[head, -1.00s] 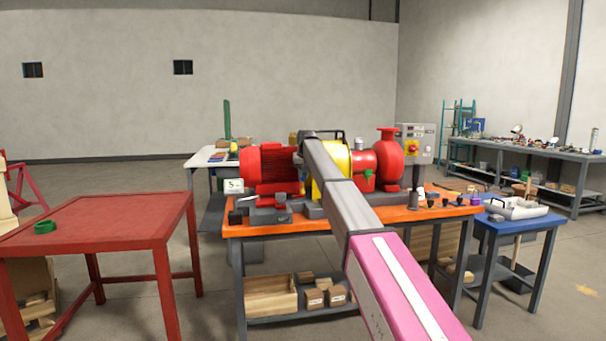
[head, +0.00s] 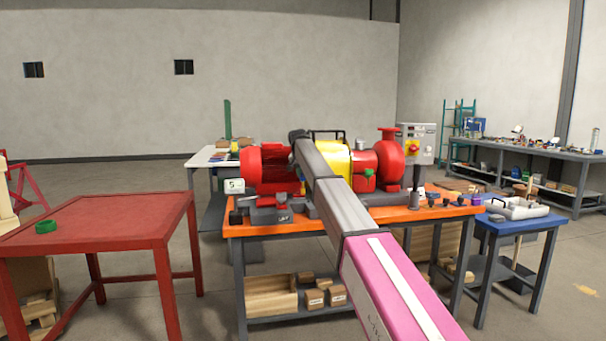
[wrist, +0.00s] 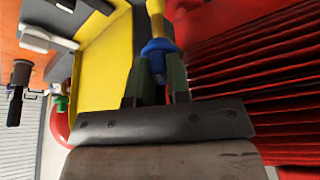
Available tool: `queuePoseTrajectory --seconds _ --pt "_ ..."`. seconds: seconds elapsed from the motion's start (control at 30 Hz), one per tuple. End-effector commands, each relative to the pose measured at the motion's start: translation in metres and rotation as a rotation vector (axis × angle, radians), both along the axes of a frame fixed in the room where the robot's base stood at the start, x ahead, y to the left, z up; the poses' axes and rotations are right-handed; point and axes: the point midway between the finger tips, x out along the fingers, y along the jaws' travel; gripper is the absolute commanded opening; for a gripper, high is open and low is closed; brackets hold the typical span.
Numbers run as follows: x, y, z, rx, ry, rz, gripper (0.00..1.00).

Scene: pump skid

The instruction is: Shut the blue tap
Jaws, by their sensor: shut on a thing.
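The blue tap (wrist: 156,47) is in the upper middle of the wrist view, on a yellow stem or pipe beside the red ribbed motor. My gripper (wrist: 156,70) has its two dark green fingers on either side of the tap's lower blue part and is shut on it. In the head view my arm reaches to the pump skid, between the red motor (head: 268,168) and the yellow guard (head: 334,160). My gripper is mostly hidden behind the arm there, and the tap cannot be made out clearly.
The skid stands on an orange-topped bench (head: 400,214). A green handle (head: 369,173) sits on the red pump to the right. A grey control box (head: 416,143) stands behind it. A red table (head: 100,220) is at the left, a blue table (head: 520,222) at the right.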

Motion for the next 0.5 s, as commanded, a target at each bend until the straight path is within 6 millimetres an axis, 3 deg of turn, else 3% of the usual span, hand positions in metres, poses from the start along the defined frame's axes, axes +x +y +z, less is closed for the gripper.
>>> queuePoseTrajectory --seconds 0.5 --pt "0.0023 0.0049 0.0006 0.000 0.000 -0.357 0.00"
